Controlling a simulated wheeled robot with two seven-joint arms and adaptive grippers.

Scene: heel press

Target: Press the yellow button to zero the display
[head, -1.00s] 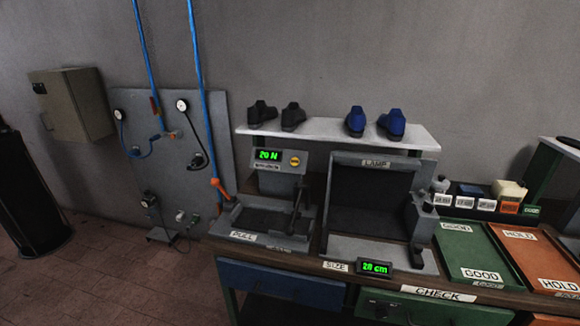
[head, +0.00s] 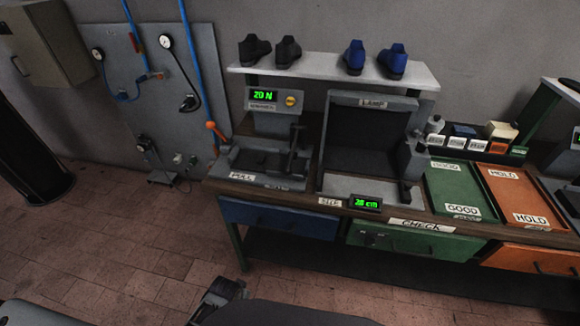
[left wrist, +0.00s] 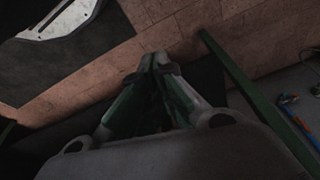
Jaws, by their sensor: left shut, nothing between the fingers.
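The yellow button (head: 291,101) sits on the grey pull-test unit at the left of the bench, right of its green display (head: 263,95), which reads 20 N. An orange-knobbed lever (head: 212,127) stands at the unit's left side. My left gripper (left wrist: 160,62) shows in the left wrist view, its fingers together and empty, over the brick floor. In the head view a dark part of my arm shows at the bottom edge, well below and in front of the bench. My right gripper is in neither view.
The bench (head: 330,211) carries a lamp box (head: 370,99), a size display (head: 366,203) reading 28 cm, a green GOOD tray (head: 450,187) and an orange HOLD tray (head: 505,190). A shelf (head: 417,77) with shoes stands above. The floor in front is clear.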

